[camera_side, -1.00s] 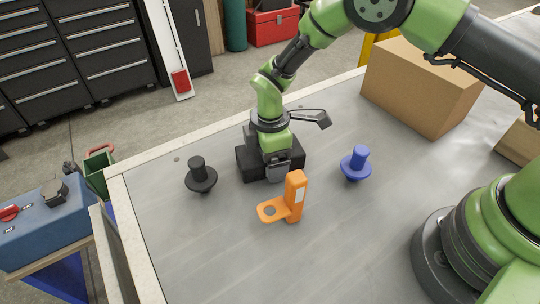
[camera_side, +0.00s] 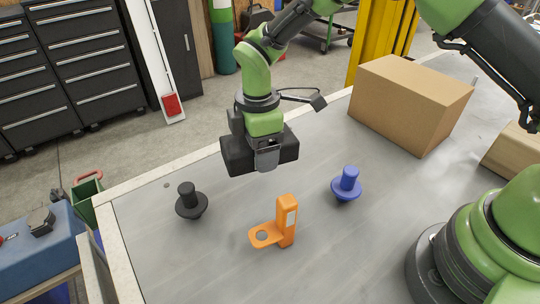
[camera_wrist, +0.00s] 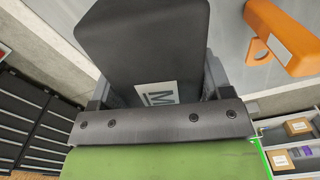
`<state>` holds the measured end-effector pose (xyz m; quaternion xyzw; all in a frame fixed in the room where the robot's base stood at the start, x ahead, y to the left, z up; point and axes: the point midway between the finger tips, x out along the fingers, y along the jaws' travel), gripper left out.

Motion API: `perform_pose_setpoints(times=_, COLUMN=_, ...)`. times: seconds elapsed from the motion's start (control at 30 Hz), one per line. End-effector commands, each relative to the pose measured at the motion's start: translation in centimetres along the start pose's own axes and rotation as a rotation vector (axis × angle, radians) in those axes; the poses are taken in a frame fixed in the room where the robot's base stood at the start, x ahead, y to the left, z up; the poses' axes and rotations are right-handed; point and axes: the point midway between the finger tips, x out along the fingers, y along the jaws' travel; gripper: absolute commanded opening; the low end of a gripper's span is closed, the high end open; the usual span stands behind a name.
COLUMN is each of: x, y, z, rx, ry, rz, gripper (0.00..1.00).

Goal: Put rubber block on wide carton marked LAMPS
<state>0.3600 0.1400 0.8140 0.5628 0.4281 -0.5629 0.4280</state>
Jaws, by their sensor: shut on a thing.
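The black rubber block (camera_side: 236,158) is held above the grey bench. In the wrist view the block (camera_wrist: 140,28) fills the top middle and carries a white label with a letter M, the rest hidden. My gripper (camera_side: 267,160) is shut on the block. A large brown carton (camera_side: 405,105) stands on the bench, to the right of the gripper in the side view. A second brown carton (camera_side: 515,152) is cut off by the right edge. No LAMPS marking shows on either visible face.
An orange bracket (camera_side: 286,220) stands on the bench below the block. A black knob-like part (camera_side: 190,201) stands to its left and a blue one (camera_side: 346,184) to its right. The bench between the blue part and the large carton is clear.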

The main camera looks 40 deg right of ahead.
Motion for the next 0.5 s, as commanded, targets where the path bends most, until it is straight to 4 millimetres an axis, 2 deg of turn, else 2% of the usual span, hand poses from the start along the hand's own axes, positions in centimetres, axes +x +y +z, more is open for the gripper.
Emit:
perform_pose_setpoints(times=0.1, x=-1.1, y=0.1, z=0.0, rx=0.0, ry=0.002, rz=0.003, gripper=0.32)
perform_pose_setpoints(times=0.27, x=-1.6, y=0.5, z=0.5, rx=0.019, ry=0.001, rz=0.002, gripper=0.32)
perform_pose_setpoints(times=0.37, x=-2.3, y=1.9, z=2.1, rx=0.078, ry=0.0, rz=0.004, gripper=0.32)
perform_pose_setpoints(times=0.47, x=-3.5, y=4.1, z=5.3, rx=0.185, ry=-0.002, rz=0.006, gripper=0.32)
perform_pose_setpoints(times=0.5, x=-4.2, y=5.1, z=7.0, rx=0.239, ry=-0.003, rz=0.006, gripper=0.32)
